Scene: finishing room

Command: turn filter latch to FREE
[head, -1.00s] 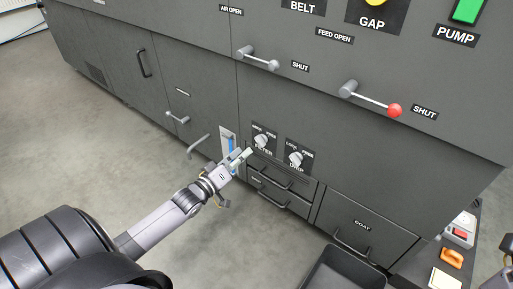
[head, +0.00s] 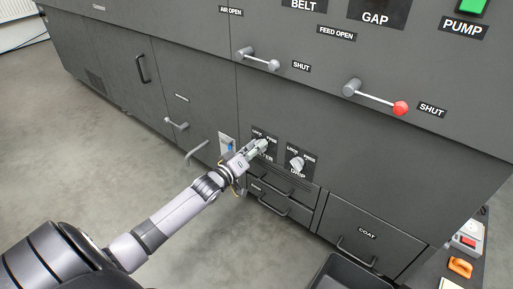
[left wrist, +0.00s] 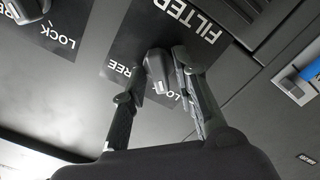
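The filter latch is a small grey knob on a black plate, low on the dark machine front. In the head view my left gripper (head: 262,145) reaches it from the lower left and partly hides the latch and its FILTER label. In the left wrist view the latch knob (left wrist: 158,72) stands between my two fingers (left wrist: 158,66), which are apart. One finger is close along its right side; I cannot tell if it touches. The knob's pale-marked end lies by the LOCK word; the FREE word is at its left. My right gripper is out of view.
Drawers with bar handles sit below, including the COAT drawer (head: 367,234). A black bin (head: 345,272) stands in front. Lever handles, one with a red ball (head: 401,108), project above.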

